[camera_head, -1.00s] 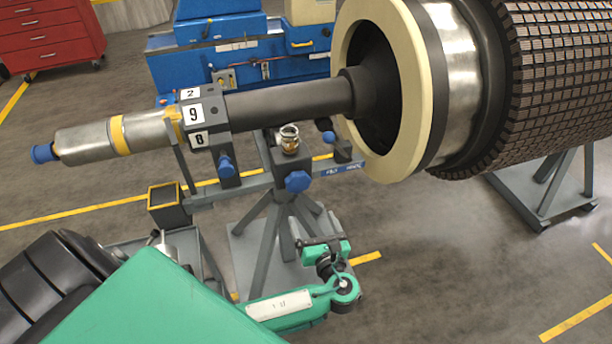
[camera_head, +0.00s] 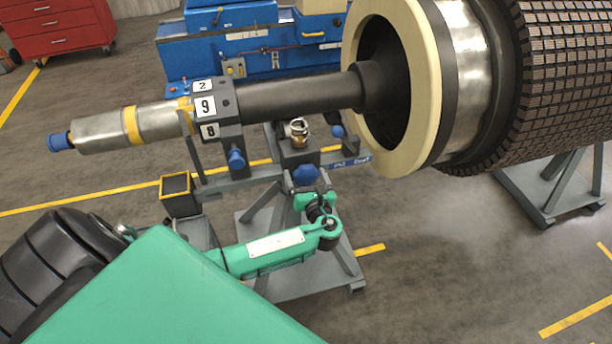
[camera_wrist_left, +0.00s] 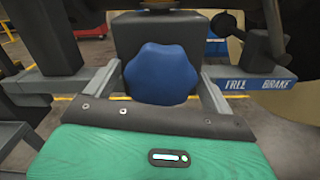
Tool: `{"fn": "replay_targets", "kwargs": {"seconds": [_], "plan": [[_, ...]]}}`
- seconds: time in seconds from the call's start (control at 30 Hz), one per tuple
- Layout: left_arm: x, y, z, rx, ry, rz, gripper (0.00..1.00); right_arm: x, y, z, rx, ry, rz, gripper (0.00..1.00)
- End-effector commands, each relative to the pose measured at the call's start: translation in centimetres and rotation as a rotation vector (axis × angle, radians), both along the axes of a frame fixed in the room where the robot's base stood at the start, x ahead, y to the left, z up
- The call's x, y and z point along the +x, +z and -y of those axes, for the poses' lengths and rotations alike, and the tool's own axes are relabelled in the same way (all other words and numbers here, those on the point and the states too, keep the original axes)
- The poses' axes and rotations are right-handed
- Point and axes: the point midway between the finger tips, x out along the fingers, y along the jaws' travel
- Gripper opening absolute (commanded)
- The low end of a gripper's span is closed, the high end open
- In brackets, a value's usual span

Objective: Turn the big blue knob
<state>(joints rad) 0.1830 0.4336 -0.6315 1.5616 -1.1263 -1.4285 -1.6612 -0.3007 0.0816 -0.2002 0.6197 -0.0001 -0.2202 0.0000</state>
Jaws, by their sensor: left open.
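The big blue knob (camera_head: 306,174) is on the front of the grey stand under the rotor shaft. In the left wrist view the lobed knob (camera_wrist_left: 160,74) is large, just beyond the green gripper body. My left gripper (camera_head: 307,186) is open, with its two grey fingers on either side of the knob. In the left wrist view the fingers of the left gripper (camera_wrist_left: 160,88) flank the knob left and right with gaps, so it is not gripped. My right gripper is not in view.
The rotor shaft (camera_head: 300,92) and cream ring (camera_head: 434,100) are above and right. A smaller blue knob (camera_head: 236,158) is to the left. A FREE/BRAKE label (camera_wrist_left: 258,84) is right of the knob. A yellow-edged box (camera_head: 178,194) stands left.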

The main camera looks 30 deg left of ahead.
Motion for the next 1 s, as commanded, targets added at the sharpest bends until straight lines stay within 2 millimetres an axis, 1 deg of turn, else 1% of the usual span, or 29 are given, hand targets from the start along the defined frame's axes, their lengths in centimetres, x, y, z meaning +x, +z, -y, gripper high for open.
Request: {"fn": "replay_targets", "kwargs": {"seconds": [0.2,0.23,0.37,0.4,0.43,0.47,0.77,1.0], "plan": [[0.03,-0.02,-0.04,0.000,0.000,0.000,0.86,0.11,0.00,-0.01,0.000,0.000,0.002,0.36],[0.03,-0.02,-0.04,0.000,0.000,0.000,0.84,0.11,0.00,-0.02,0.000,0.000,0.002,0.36],[0.02,-0.02,-0.03,0.000,0.000,0.000,0.58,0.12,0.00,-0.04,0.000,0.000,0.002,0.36],[0.02,-0.02,-0.03,0.000,0.000,0.000,0.51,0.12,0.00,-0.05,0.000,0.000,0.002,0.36],[0.02,-0.02,-0.03,0.000,0.000,0.000,0.45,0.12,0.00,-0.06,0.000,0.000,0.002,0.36],[0.02,-0.02,-0.03,0.000,0.000,0.000,0.41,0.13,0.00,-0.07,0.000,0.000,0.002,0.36],[0.00,-0.11,0.03,-0.021,0.001,0.024,0.41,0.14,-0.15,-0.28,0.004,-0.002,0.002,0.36],[0.06,-0.20,0.05,-0.107,0.001,0.122,0.41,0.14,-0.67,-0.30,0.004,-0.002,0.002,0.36]]}}
